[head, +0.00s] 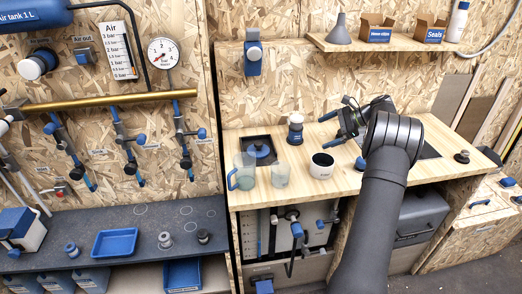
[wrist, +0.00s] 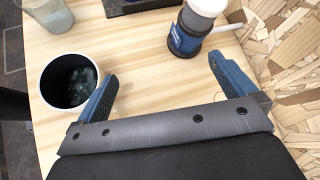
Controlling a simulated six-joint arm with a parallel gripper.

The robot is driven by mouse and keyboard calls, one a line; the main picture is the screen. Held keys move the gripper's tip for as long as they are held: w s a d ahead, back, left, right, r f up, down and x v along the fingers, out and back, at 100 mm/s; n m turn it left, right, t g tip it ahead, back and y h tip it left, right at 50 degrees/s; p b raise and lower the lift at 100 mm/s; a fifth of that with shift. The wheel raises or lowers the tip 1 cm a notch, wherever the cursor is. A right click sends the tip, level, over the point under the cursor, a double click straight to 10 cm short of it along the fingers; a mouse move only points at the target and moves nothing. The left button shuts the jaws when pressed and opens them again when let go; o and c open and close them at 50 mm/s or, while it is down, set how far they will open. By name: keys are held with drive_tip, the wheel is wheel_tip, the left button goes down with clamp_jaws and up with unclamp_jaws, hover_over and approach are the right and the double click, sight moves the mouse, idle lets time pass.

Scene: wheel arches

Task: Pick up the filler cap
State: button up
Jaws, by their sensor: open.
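A round dark cap with a blue top, which looks like the filler cap (head: 260,151), sits on a black square plate (head: 250,139) at the left of the wooden bench in the head view. Only an edge of a dark plate (wrist: 130,6) shows at the top of the wrist view; the cap itself is not visible there. My gripper (head: 343,140) is over the bench, to the right of the plate and apart from it. In the wrist view, my gripper (wrist: 162,82) has its blue fingers wide apart, with only bare wood between them.
A white mug (head: 321,167) stands close to one finger. A white-and-blue bottle (head: 295,130) stands near the back wall. A blue-tinted jug (head: 242,176) and clear cup (head: 280,175) stand before the plate. A shelf (head: 385,46) hangs above; a dark knob (head: 462,156) sits far right.

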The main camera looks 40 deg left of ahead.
drive_tip(key=s+a+r+n+h, duration=0.3)
drive_tip(key=a+n, duration=0.3)
wheel_tip(320, 180, up, 8)
drive_tip(key=n+t+h, duration=0.4)
drive_tip(key=n+h, duration=0.3)
drive_tip(key=n, duration=1.4)
hover_over(258, 143)
drive_tip(key=f, duration=1.1)
drive_tip(key=shift+w+a+f, duration=0.1)
drive_tip(key=shift+a+f, duration=0.15)
drive_tip(key=shift+f, duration=0.1)
drive_tip(key=shift+d+f, duration=0.2)
drive_tip(key=shift+f, duration=2.65)
drive_tip(key=c, duration=0.9)
